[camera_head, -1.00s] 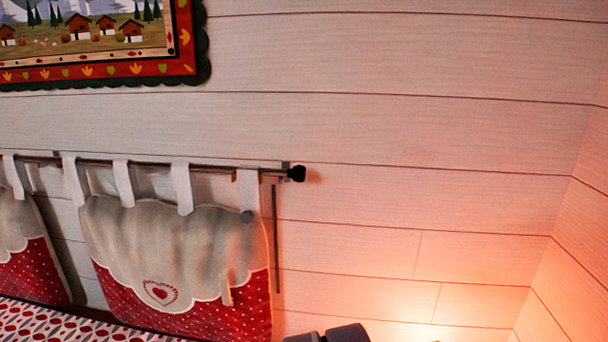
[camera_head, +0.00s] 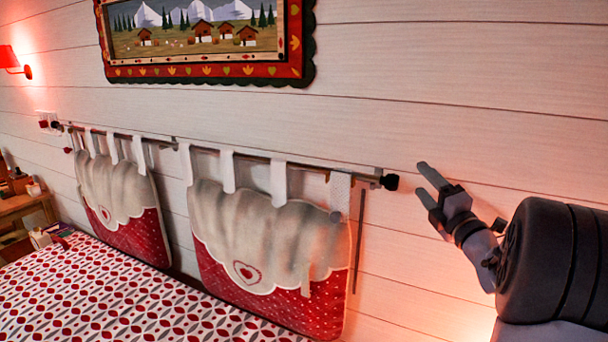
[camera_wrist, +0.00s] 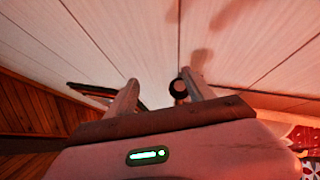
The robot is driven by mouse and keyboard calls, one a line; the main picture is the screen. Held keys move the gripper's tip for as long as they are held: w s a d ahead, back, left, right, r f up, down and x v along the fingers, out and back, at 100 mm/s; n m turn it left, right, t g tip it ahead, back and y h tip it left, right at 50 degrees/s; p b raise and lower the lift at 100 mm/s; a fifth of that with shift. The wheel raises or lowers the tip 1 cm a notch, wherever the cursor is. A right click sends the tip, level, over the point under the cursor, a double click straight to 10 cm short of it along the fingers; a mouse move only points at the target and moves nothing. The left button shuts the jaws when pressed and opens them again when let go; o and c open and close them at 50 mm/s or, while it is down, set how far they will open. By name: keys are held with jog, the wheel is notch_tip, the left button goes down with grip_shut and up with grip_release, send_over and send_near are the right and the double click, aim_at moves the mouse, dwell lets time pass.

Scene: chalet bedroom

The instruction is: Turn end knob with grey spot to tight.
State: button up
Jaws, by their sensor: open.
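A curtain-style rod (camera_head: 270,160) runs along the wall. Its right end carries a black knob (camera_head: 390,182). In the wrist view the knob (camera_wrist: 179,88) is a dark disc with a paler middle, close to the right finger; a grey spot is too small to make out for certain. My gripper (camera_head: 424,181) is open and empty, just right of the black knob, with its fingers pointing toward it and a gap between. It shows in the wrist view (camera_wrist: 160,80) with both fingers spread. At the rod's far left end is a small reddish end piece (camera_head: 43,124).
Red and cream cushions (camera_head: 270,240) hang from the rod by white tabs. A patterned bed (camera_head: 130,290) lies below. A framed picture (camera_head: 305,50) hangs above. A thin dark bar (camera_head: 359,240) hangs under the rod's right end. Wall right of the knob is bare.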

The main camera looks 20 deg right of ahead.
aim_at(393, 182)
jog(key=s+d+f+n+y, duration=0.1)
jog(key=s+f+n+y, duration=0.7)
jog(key=n, duration=0.4)
jog(key=x, duration=1.1)
jog(key=r+x, duration=0.1)
jog(key=x, duration=0.5)
jog(key=shift+w+r, duration=0.1)
jog(key=shift+w, duration=0.05)
grip_shut()
jog(key=shift+m, duration=0.3)
